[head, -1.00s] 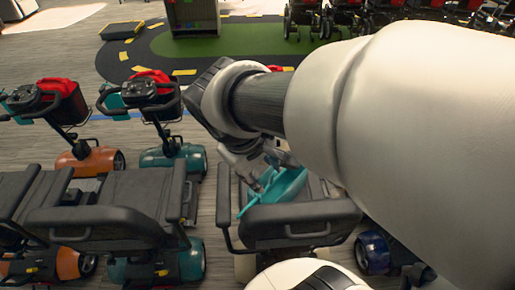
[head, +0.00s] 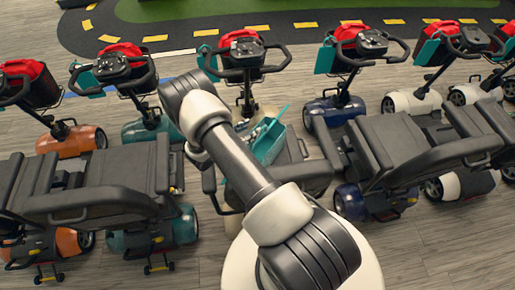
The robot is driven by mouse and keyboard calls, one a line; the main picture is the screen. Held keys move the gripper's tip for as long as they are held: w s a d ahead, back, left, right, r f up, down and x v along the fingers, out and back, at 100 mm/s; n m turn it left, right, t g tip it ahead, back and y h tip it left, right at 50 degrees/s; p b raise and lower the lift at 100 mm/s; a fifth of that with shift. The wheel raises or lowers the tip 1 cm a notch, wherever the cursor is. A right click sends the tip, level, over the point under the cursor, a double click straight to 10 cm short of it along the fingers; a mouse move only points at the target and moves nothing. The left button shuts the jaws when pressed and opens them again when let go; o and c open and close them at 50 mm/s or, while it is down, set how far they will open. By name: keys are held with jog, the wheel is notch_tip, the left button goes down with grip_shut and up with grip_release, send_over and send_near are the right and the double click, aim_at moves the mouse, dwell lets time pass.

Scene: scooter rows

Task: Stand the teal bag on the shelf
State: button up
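A teal bag (head: 270,146) with a thin teal strip rising from it shows in the head view, at the seat of the middle scooter. Whether it rests on the seat or hangs above it is unclear. My gripper (head: 256,133) is at the bag's upper left side, small and partly hidden behind my arm. Its fingers are too small to tell whether they are shut on the bag. Other teal bags hang at the handlebars, such as one at the left (head: 85,80) and one further right (head: 326,58). No shelf is in view.
Scooters stand close together, with an orange one (head: 72,141) at the left and black seats (head: 410,147) at the right. Red items (head: 122,50) sit in their front baskets. Behind is a dark track with yellow marks (head: 155,38) and a green mat (head: 200,8). Grey floor lies in front.

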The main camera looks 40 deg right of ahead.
jog(key=f, duration=0.1)
jog(key=f+n, duration=0.1)
jog(key=f, duration=0.1)
jog(key=f+n+t, duration=0.1)
jog(key=f, duration=0.1)
jog(key=shift+s, duration=0.35)
jog(key=shift+d+f, duration=0.2)
jog(key=shift+f, duration=0.05)
jog(key=x, duration=0.6)
jog(key=shift+w+d+f+b, duration=0.1)
jog(key=shift+d+f+b, duration=0.05)
jog(key=shift+d+b, duration=0.15)
jog(key=shift+c, duration=0.4)
grip_shut()
